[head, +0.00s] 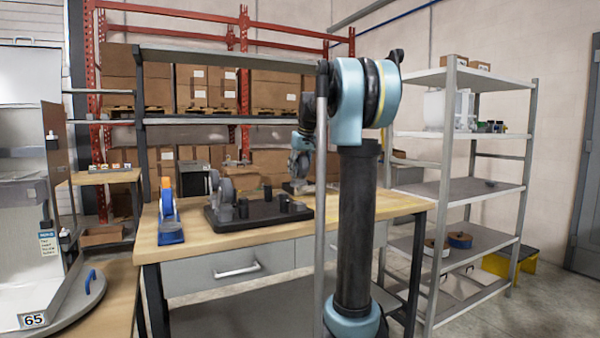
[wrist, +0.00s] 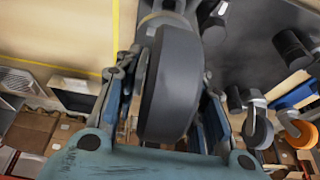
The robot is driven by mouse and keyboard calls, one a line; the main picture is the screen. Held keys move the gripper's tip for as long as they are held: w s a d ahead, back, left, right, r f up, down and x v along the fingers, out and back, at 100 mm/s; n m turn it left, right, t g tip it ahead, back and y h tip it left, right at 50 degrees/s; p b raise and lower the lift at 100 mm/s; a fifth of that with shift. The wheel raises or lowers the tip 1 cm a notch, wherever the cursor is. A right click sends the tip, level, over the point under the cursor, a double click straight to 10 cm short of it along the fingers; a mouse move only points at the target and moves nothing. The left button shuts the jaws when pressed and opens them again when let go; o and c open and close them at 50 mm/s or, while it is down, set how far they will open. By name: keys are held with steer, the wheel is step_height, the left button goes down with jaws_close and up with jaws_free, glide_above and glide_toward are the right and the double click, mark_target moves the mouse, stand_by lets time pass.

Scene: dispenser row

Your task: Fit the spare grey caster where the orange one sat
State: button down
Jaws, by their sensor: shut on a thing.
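My gripper (wrist: 165,100) is shut on a grey caster (wrist: 168,85), whose broad dark wheel fills the space between the fingers in the wrist view. Whether the caster touches anything beyond is hidden. In the head view my gripper (head: 299,165) is over the rear of the workbench, behind the black fixture plate (head: 262,219). The orange caster (wrist: 300,134) shows at the right edge of the wrist view, apart from my gripper. Another grey-wheeled caster (wrist: 258,130) is beside it. In the head view a grey caster (head: 226,190) stands at the plate's left side.
Black posts (head: 284,203) stand on the plate. A blue stand (head: 170,229) with an orange part sits left of it. The wooden bench top (head: 350,208) is clear to the right. A grey shelf rack (head: 465,190) stands at the right, and a rotary platform (head: 75,305) at lower left.

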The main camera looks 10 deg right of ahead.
mark_target(299, 184)
steer(key=shift+f, duration=0.2)
steer(key=shift+f, duration=1.3)
steer(key=shift+s, duration=0.2)
steer(key=shift+f, duration=1.75)
steer(key=c, duration=0.9)
jaws_free()
steer(key=shift+c, duration=0.2)
